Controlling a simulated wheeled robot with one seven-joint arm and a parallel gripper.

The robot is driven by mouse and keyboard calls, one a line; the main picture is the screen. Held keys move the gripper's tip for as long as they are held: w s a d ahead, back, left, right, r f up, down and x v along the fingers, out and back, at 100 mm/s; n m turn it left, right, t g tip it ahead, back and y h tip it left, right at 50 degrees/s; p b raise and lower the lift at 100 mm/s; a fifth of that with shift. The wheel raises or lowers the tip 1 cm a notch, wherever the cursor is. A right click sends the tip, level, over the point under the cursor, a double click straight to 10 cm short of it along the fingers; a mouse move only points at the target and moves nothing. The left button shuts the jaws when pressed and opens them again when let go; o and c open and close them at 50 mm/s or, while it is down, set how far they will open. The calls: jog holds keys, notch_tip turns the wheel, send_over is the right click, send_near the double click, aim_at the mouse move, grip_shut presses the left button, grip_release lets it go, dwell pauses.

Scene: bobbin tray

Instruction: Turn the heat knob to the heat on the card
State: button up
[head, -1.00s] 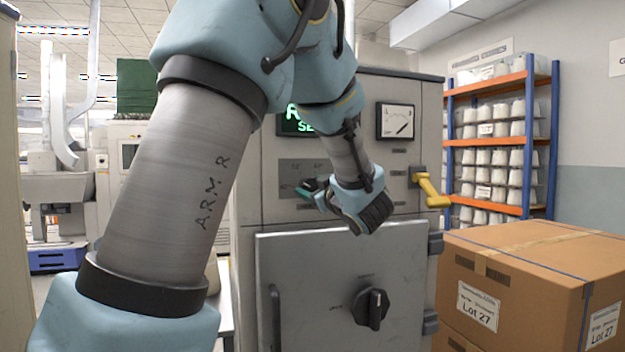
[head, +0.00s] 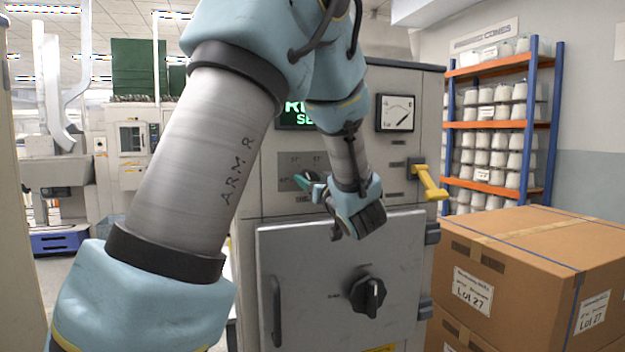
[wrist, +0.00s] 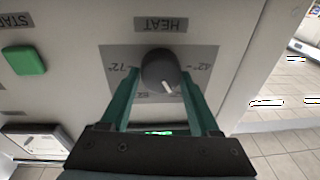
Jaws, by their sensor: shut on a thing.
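The heat knob (wrist: 158,70) is a round dark knob with a white pointer mark, under an upside-down HEAT label in the wrist view. Its grey scale plate (wrist: 115,54) reads 72° at left and 42° at right; another number below is partly hidden. The pointer points down and slightly right in that view. My gripper (wrist: 160,80) is shut on the knob, one teal finger on each side. In the head view my gripper (head: 308,184) is at the scale plate (head: 285,170), and my wrist covers part of it. I cannot make out a card with a heat on it.
A green START button (wrist: 24,60) is beside the plate. A lit display (head: 293,116) is partly hidden by my arm. A dial gauge (head: 395,113), a yellow lever (head: 428,183) and a door with a black knob (head: 368,296) are nearby. Boxes (head: 530,260) stand at right.

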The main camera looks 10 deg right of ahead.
dwell(0.3)
jog(key=o, duration=1.4)
jog(key=shift+c, duration=0.2)
jog(key=b+v, duration=0.3)
jog(key=v, duration=0.8)
jog(key=shift+f, duration=0.1)
